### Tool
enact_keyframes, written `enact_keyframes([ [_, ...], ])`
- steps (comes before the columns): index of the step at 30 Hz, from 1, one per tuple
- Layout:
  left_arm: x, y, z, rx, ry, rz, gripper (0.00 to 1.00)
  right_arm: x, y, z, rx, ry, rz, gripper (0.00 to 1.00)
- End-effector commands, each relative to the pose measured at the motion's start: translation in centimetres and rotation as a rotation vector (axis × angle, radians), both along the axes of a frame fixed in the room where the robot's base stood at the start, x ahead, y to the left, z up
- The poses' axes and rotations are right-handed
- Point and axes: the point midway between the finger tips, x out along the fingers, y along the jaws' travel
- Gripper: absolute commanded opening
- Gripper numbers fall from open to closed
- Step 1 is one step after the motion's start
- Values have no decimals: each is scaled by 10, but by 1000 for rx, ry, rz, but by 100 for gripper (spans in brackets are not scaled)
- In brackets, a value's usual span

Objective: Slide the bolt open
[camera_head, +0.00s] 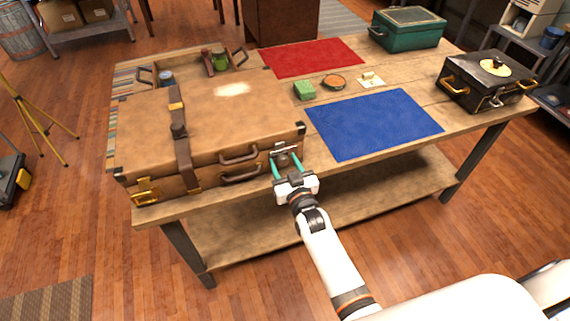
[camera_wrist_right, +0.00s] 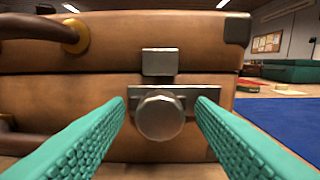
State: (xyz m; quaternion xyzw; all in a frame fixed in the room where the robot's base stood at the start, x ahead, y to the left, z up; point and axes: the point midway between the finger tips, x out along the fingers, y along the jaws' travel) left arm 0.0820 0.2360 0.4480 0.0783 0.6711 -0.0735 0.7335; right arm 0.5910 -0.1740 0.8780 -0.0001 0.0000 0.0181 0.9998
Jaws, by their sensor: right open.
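A brown suitcase (camera_head: 215,115) lies closed on the wooden table at the left, with a leather strap across it. A silver bolt with a round knob (camera_wrist_right: 160,116) is on its front face near the right corner, below a metal catch plate (camera_wrist_right: 159,62). My right gripper (camera_head: 284,167) is at the suitcase front by the bolt. In the right wrist view its two teal fingers (camera_wrist_right: 163,112) are open, one on each side of the knob, with gaps between them and it. My left gripper is not in view.
A blue mat (camera_head: 375,123) and a red mat (camera_head: 312,57) lie on the table (camera_head: 345,93). A black box (camera_head: 486,82) and a green case (camera_head: 408,29) stand at the right.

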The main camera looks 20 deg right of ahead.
Motion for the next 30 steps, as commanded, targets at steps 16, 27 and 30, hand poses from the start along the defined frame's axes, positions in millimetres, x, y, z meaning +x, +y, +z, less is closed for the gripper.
enact_keyframes([
  [16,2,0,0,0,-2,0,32,0,-1,0,-1,0,0,0],
  [27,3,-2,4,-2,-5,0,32,1,-38,0,0,0,-1,0],
  [30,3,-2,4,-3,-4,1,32,1,-38,0,0,0,-3,0],
])
